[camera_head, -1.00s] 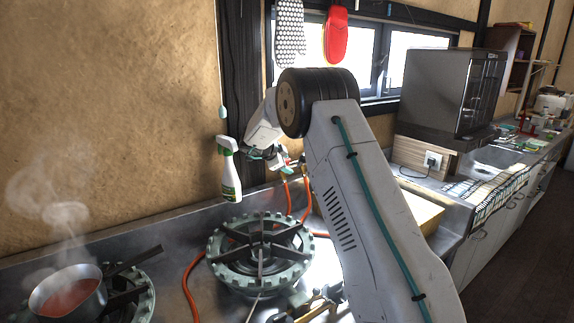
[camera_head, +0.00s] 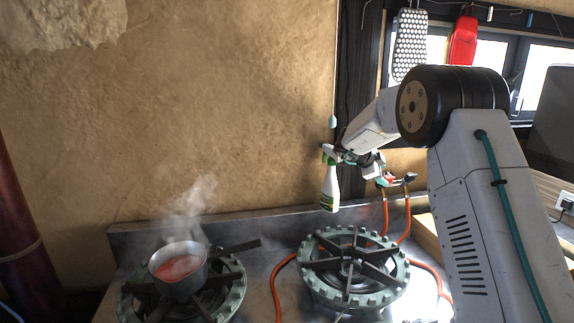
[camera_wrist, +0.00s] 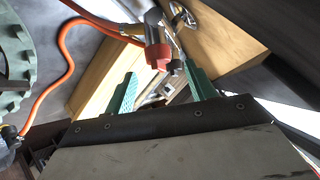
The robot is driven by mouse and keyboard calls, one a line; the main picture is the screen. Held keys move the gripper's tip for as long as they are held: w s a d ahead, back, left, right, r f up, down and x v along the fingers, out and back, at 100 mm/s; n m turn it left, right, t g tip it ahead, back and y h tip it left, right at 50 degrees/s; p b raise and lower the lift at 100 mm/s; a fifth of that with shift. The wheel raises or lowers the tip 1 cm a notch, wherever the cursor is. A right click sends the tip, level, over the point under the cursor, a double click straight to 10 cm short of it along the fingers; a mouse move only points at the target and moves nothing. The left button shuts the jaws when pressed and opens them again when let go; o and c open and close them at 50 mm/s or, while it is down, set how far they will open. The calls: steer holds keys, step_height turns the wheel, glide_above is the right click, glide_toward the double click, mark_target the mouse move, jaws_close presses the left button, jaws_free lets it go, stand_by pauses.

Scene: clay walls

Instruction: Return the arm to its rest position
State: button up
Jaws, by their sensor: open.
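My gripper (camera_head: 365,163) is at the end of my arm, in front of the wall above the back of the stove counter. In the wrist view its two green fingers (camera_wrist: 165,88) are apart, with nothing held between them. Beyond them are a red-tipped gas valve (camera_wrist: 158,56) and a wooden board (camera_wrist: 215,45). In the head view the arm is bent at a large black elbow joint (camera_head: 455,105), with the forearm sloping down to the left. A white and green spray bottle (camera_head: 329,185) is upright just left of the gripper; I cannot tell whether they touch.
A steaming pot of red liquid (camera_head: 180,268) sits on the left burner, its handle pointing right. An empty green burner (camera_head: 353,268) lies below the gripper. Orange hoses (camera_head: 407,222) run beside it. A perforated holder (camera_head: 410,45) and a red mitt (camera_head: 462,42) hang above.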

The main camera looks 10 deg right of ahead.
steer(key=a+r+n+t+y, duration=0.1)
steer(key=a+r+n+t, duration=0.25)
steer(key=r, duration=0.35)
steer(key=a+r+n+t+y, duration=0.2)
steer(key=r+t, duration=0.2)
steer(key=r, duration=0.4)
steer(key=s+a+r+n+t+y, duration=0.1)
steer(key=s+a+r+n+y, duration=0.3)
steer(key=s+a, duration=0.35)
steer(key=s+a+r+n+t+y, duration=0.1)
steer(key=s+a+n+y, duration=0.3)
steer(key=s+a+n, duration=0.3)
steer(key=s+a+f+n+g+y, duration=0.1)
steer(key=s+a+g, duration=0.15)
steer(key=s, duration=0.35)
steer(key=s+a+f+n+g+y, duration=0.1)
steer(key=s+a+f+n, duration=0.15)
steer(key=s, duration=0.25)
steer(key=s+d+f+n+g+h, duration=0.1)
steer(key=s+f+g, duration=0.1)
steer(key=s, duration=0.8)
steer(key=s+d+f+n+g+h, duration=0.1)
steer(key=s+f+g, duration=0.2)
steer(key=s, duration=0.7)
steer(key=s+d+f+n+g+h, duration=0.1)
steer(key=s+f+g, duration=0.2)
steer(key=s+f, duration=0.3)
steer(key=s, duration=0.4)
steer(key=shift+d, duration=0.2)
steer(key=shift+w, duration=0.1)
